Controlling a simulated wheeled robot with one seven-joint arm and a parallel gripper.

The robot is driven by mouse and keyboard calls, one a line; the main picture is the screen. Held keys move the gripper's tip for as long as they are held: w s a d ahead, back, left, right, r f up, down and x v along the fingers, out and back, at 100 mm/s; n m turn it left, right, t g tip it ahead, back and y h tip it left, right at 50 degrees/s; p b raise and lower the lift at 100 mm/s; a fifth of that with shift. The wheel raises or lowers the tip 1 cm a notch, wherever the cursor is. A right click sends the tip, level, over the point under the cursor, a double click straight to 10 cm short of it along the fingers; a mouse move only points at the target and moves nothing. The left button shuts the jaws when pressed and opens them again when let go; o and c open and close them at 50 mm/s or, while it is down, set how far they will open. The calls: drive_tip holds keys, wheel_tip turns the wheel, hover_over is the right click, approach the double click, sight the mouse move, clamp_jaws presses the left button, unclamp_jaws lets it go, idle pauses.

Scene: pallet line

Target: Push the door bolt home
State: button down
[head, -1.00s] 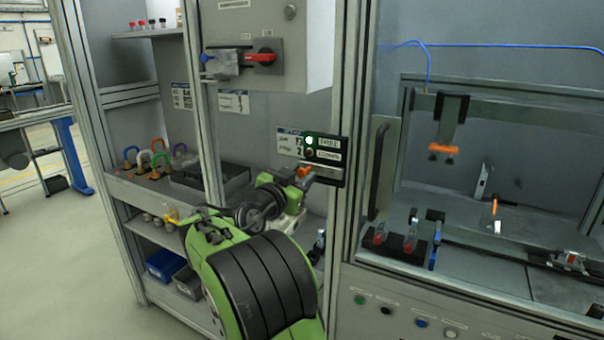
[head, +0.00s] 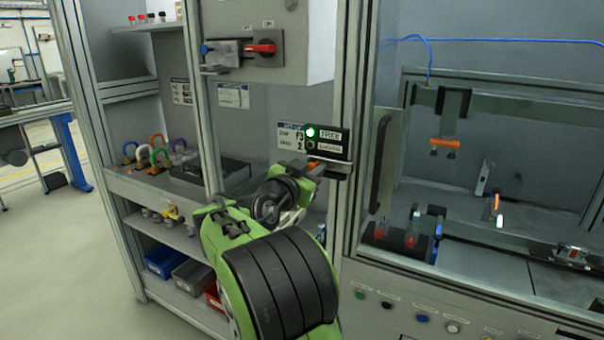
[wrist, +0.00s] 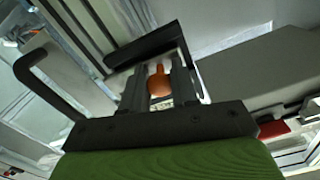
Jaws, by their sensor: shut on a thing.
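The door bolt's orange knob (wrist: 159,85) sits between the two dark fingers of my gripper (wrist: 160,88) in the wrist view. My gripper is shut on it. In the head view my gripper (head: 305,172) is at the cabinet door's edge, just below the bolt's black label plate (head: 329,144). A small bit of orange shows at the fingertips there. The plate's lamp beside FREE is lit, and the spot beside the lower label is dark. The bolt's bar and its receiving end are mostly hidden by my gripper and the plate.
The door's dark bar handle (head: 380,165) stands close on the right. A grey switch box (head: 265,30) with a red handle hangs above. Shelves with coloured padlocks (head: 160,152) and bins (head: 165,262) are on the left. Open floor lies at the far left.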

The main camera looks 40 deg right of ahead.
drive_tip(key=shift+s+d+f+b, duration=0.1)
drive_tip(key=shift+s+d+b, duration=0.15)
drive_tip(key=shift+s, duration=0.35)
drive_tip(key=shift+s+d+b, duration=0.15)
drive_tip(key=shift+s+d, duration=0.05)
drive_tip(key=shift+s, duration=0.4)
drive_tip(key=shift+w, duration=0.1)
drive_tip(key=c, duration=1.2)
unclamp_jaws()
